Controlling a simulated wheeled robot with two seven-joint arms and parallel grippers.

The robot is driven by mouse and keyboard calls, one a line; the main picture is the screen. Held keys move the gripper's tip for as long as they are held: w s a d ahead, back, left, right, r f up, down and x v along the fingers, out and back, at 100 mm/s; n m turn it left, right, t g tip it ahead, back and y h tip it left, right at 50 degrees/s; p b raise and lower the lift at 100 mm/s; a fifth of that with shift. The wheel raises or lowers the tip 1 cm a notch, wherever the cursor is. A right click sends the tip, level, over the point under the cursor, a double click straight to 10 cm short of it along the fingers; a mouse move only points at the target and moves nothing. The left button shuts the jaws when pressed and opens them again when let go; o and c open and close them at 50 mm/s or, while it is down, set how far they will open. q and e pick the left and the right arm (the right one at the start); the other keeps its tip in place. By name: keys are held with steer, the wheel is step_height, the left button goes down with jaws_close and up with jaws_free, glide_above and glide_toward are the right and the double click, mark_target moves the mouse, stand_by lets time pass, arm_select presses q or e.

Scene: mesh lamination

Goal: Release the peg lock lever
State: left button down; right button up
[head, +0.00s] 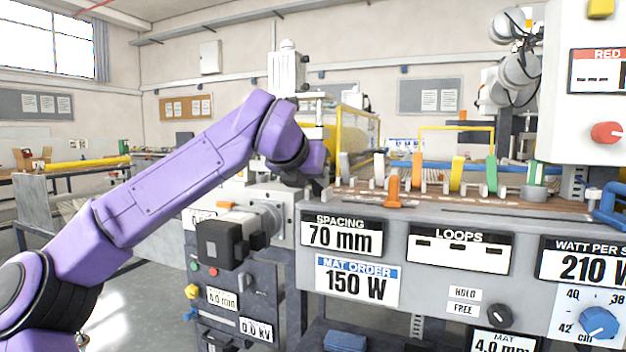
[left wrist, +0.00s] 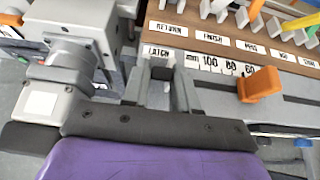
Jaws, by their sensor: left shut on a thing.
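My left gripper (head: 322,188) is at the left end of the machine's top deck, above the spacing sign. In the left wrist view its two dark fingers (left wrist: 161,82) are shut around a small grey piece beside the LATCH label (left wrist: 158,51). I take this piece to be the peg lock lever; the fingers hide most of it, so its position is unclear. An orange handle (head: 393,191) stands upright to the right, apart from the gripper. It also shows beside the number scale in the left wrist view (left wrist: 260,84). My right gripper is not in view.
Several coloured pegs stand along the brown deck (left wrist: 230,42) behind the gripper. A grey motor housing (left wrist: 72,30) is close on the left. The front panel (head: 425,285) carries signs, HOLD and FREE labels and a blue knob (head: 598,322).

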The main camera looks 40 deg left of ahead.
arm_select(q)
steer(key=shift+r, duration=0.1)
steer(key=c, duration=1)
jaws_free()
steer(key=shift+o, duration=0.2)
steer(key=v, duration=1)
steer(key=shift+s, duration=0.2)
